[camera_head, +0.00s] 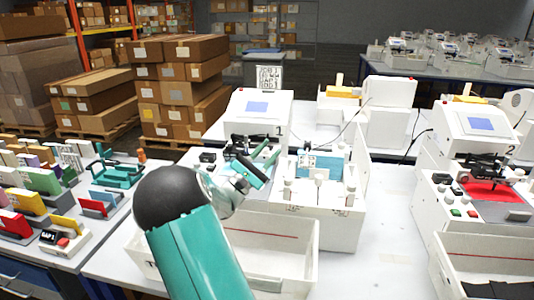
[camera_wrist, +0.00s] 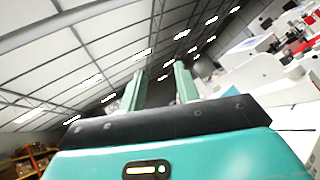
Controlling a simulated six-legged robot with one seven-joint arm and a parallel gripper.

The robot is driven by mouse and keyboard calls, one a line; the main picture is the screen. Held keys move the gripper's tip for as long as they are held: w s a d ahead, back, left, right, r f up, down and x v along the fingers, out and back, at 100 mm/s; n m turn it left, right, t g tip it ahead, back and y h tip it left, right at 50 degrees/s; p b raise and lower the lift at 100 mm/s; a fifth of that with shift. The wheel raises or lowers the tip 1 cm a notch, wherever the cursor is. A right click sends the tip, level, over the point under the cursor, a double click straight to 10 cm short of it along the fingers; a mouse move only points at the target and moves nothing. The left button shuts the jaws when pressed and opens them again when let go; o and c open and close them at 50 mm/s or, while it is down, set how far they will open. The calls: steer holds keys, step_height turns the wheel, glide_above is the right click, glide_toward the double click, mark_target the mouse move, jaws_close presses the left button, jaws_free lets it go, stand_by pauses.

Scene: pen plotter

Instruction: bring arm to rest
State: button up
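My gripper (camera_wrist: 158,85) shows in the wrist view with its two pale green fingers apart and nothing between them. That view is tilted and looks mostly at the ceiling. In the head view my teal arm rises from the bottom, and my gripper (camera_head: 262,168) is in front of the plotter marked 1 (camera_head: 258,112). My arm and gripper hide part of that plotter's front. I cannot tell from the head view whether the gripper touches the machine.
A white open bin (camera_head: 308,262) stands below and behind my arm. A second plotter (camera_head: 478,135) with a red sheet is at right. Colored holders (camera_head: 40,180) crowd the left table. Stacked boxes (camera_head: 180,85) stand behind. Bare white tabletop (camera_head: 392,225) lies between the two stations.

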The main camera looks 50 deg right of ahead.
steer(key=shift+a, duration=0.1)
stand_by(0.6)
steer(key=s+a+f+m+t+y, duration=0.1)
steer(key=s+a+f+m+y, duration=0.2)
steer(key=s+a+y, duration=0.3)
steer(key=s+a+f+m+t+y, duration=0.2)
steer(key=s+a+f+m+y, duration=0.1)
steer(key=a+y, duration=0.45)
steer(key=s+a+m+t+y, duration=0.1)
steer(key=a+t+y, duration=0.9)
steer(key=a, duration=2.1)
steer(key=shift+s+a+r+m+t+y, duration=0.3)
steer(key=shift+s+a+y, duration=0.15)
steer(key=shift+s, duration=0.5)
